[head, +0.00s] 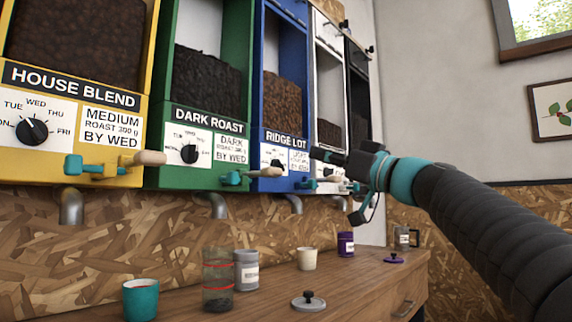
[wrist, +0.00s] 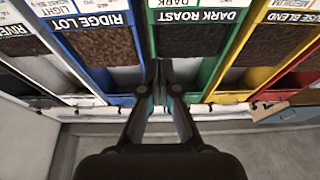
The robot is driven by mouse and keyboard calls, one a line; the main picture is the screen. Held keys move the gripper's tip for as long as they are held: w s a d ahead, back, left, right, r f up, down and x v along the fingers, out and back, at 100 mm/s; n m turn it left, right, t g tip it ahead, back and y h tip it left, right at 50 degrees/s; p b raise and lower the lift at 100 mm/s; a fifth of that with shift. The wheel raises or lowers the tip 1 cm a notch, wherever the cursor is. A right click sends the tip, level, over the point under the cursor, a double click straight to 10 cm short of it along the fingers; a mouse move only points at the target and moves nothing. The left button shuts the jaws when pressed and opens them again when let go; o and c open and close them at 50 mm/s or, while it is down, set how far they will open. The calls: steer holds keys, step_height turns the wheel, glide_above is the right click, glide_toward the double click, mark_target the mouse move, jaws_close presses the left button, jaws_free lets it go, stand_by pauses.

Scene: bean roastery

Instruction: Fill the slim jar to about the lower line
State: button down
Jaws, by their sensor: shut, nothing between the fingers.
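The slim jar (head: 219,272) is a tall clear jar with two red lines, standing upright on the wooden counter in the head view. A shallow layer of dark beans lies at its bottom, seemingly below the lower red line. The dark roast spout (head: 217,206) hangs above it. The green dark roast dispenser (head: 197,159) has a teal-and-wood handle (head: 236,178).
A teal cup (head: 140,300) stands left of the jar and a grey canister (head: 246,270) close beside it. A lid (head: 308,301), a cream cup (head: 307,259) and a purple canister (head: 345,244) are farther right. The yellow house blend dispenser (head: 72,75) is at left.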

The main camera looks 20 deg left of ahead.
mark_target(259, 173)
steer(key=p+x, duration=0.5)
steer(key=x, duration=0.5)
steer(key=shift+f+b, duration=0.7)
steer(key=shift+f, duration=1.35)
steer(key=shift+f, duration=0.1)
